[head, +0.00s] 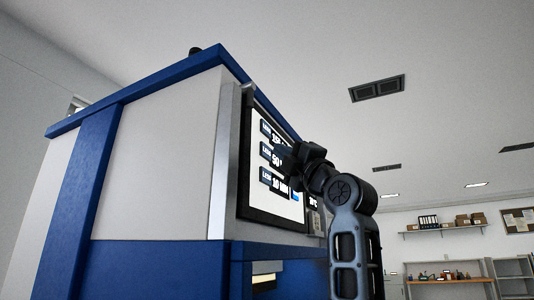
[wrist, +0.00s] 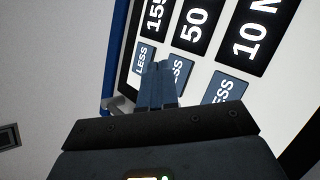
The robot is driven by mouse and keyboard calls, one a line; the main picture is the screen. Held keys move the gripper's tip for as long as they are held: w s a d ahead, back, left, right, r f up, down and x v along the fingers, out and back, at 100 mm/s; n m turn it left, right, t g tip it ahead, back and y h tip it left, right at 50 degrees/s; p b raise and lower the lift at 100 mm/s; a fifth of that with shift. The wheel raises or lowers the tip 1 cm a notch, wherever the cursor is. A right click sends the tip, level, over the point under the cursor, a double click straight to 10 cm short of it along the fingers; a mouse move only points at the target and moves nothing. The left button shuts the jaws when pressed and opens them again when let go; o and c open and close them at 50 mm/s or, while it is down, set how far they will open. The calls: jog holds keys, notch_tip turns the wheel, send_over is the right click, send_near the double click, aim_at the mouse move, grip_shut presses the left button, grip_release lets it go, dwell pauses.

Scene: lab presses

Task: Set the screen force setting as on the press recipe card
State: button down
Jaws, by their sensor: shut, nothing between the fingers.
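The press screen (head: 284,208) is lit on the right-hand face of the press. In the wrist view the screen (wrist: 200,63) is turned sideways and shows values reading 155, 50 and 10 M, partly cut off. Each value has a blue LESS button beside it. My gripper (head: 284,154) is shut and empty, in front of the screen near the middle row. In the wrist view my gripper (wrist: 158,72) has its fingertips over the gap between the 155 and 50 LESS buttons, partly covering the 50 row's LESS button (wrist: 182,72). I cannot tell whether they touch. No recipe card is readable.
The press (head: 155,150) has white panels and a blue frame, filling the left. Shelves (head: 447,280) and a pinboard (head: 519,219) are far off at right. The space right of my arm is clear.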

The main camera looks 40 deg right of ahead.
jog(key=shift+s, duration=0.15)
jog(key=shift+s+d+b, duration=0.15)
jog(key=shift+s+d, duration=0.15)
jog(key=shift+s, duration=0.45)
jog(key=shift+s+d+b, duration=0.2)
jog(key=shift+s+d, duration=0.05)
jog(key=shift+s, duration=0.55)
jog(key=shift+s+d+b, duration=0.15)
jog(key=shift+s+d, duration=0.15)
jog(key=shift+s, duration=0.45)
